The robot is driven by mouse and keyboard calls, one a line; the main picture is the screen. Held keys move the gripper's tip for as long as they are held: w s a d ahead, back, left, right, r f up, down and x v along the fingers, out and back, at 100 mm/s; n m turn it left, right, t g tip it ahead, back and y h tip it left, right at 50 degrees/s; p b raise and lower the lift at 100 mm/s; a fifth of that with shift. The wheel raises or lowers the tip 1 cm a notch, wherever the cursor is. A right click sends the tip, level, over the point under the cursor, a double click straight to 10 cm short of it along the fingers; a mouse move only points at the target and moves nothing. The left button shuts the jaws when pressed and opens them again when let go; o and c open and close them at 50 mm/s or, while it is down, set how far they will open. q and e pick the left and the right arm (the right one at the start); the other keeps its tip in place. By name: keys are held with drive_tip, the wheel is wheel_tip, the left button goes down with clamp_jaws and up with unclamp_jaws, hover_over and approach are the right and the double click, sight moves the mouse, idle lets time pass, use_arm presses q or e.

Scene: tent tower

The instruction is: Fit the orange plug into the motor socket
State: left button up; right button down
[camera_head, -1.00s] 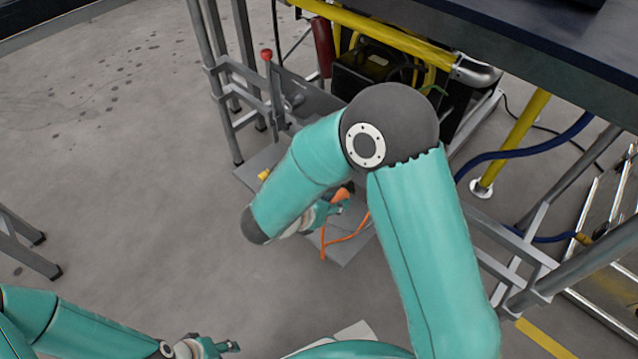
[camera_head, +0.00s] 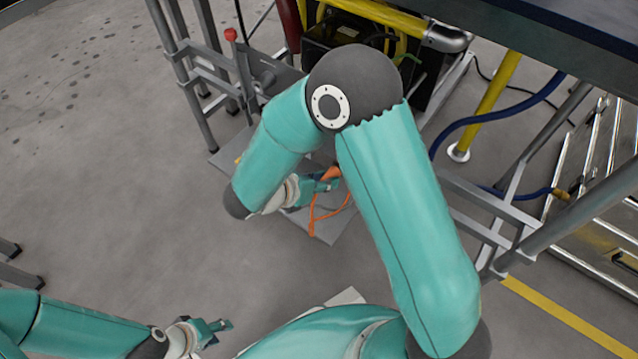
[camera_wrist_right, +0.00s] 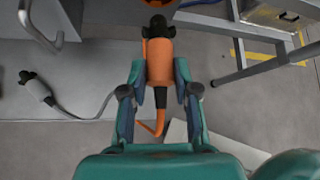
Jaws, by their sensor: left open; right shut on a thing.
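The orange plug (camera_wrist_right: 160,62) is between the fingers of my right gripper (camera_wrist_right: 160,78), which is shut on it. Its black front end points away from the gripper, towards the top of the right wrist view. An orange cable trails from its rear. In the head view my right gripper (camera_head: 318,184) and the plug (camera_head: 331,173) are partly behind my right arm, above a grey plate (camera_head: 325,228). My left gripper (camera_head: 212,331) is open and empty at the lower left. I cannot make out the motor socket for certain; my right arm covers part of the machine.
A grey connector with a cable (camera_wrist_right: 36,86) lies at the left of the right wrist view. A red-knobbed lever (camera_head: 231,36), a dark machine (camera_head: 330,35) and yellow pipes (camera_head: 488,105) stand beyond. A blue hose (camera_head: 505,120) runs at right. Floor at left is clear.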

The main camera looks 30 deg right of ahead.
sight(333, 169)
drive_tip(key=shift+w+d, duration=0.35)
drive_tip(key=shift+d, duration=0.5)
drive_tip(key=shift+w+d, duration=0.3)
drive_tip(key=shift+d, duration=0.55)
drive_tip(key=shift+r, duration=0.1)
idle(0.5)
drive_tip(key=shift+w+d, duration=0.25)
drive_tip(key=shift+d, duration=0.4)
drive_tip(key=shift+w+d, duration=0.25)
drive_tip(key=shift+d, duration=0.35)
drive_tip(key=c, duration=0.8)
unclamp_jaws()
drive_tip(key=v, duration=1.2)
